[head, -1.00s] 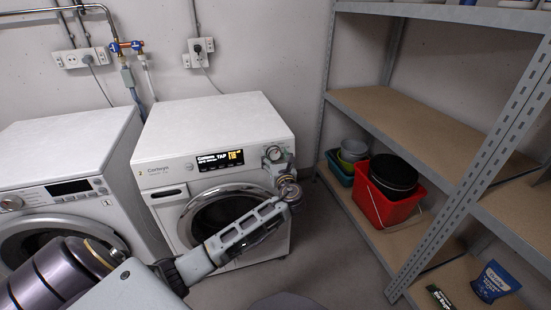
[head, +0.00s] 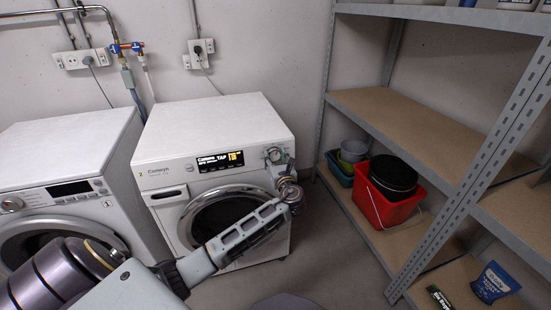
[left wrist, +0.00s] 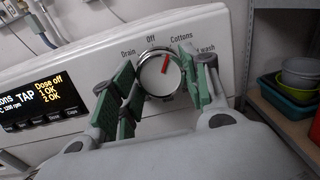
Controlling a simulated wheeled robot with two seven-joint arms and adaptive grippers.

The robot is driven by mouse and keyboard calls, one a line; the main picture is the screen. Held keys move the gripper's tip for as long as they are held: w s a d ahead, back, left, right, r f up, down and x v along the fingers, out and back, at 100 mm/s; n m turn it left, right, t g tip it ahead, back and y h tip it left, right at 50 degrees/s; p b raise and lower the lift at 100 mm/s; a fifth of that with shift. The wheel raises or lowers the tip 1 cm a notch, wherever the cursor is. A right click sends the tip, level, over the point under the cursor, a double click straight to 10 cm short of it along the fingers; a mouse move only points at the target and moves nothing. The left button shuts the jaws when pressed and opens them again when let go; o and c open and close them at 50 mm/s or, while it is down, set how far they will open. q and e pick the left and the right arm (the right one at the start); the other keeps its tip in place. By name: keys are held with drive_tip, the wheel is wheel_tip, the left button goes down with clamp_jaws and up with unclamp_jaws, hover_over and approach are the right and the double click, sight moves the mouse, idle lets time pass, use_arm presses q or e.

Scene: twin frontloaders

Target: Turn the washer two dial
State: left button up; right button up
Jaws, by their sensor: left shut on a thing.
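Washer two (head: 240,118) is the white front loader with a "2" mark and a lit display reading TAP (head: 220,160). Its round silver dial (left wrist: 160,74) is at the right of the panel, with a red pointer mark that points up and slightly right, between Off and Cottons. My left gripper (head: 276,157) is at the dial and mostly hides it in the head view. In the left wrist view the green-padded fingers (left wrist: 158,80) are on both sides of the dial, shut on it. My right gripper is not in view.
Washer one (head: 65,150) stands to the left with a dark display. A metal shelf rack (head: 430,130) stands at the right, holding a red bucket (head: 390,210) and other containers. Bare floor lies between washer and rack. Pipes and sockets are on the wall.

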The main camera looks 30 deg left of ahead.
use_arm(q)
drive_tip(key=shift+n+g+y+p, duration=0.5)
drive_tip(key=shift+n+p, duration=0.1)
drive_tip(key=shift+n, duration=1.3)
drive_tip(key=shift+d+n, duration=0.1)
drive_tip(key=shift+n, duration=1)
drive_tip(key=shift+f+n+g, duration=0.1)
drive_tip(key=shift+n+g, duration=0.2)
drive_tip(key=shift+n, duration=0.3)
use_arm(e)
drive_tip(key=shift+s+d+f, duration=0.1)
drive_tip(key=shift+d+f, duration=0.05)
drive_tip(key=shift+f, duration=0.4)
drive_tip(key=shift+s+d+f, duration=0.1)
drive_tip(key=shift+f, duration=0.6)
use_arm(q)
drive_tip(key=o, duration=1)
drive_tip(key=shift+d, duration=0.1)
drive_tip(key=shift+v, duration=5.9)
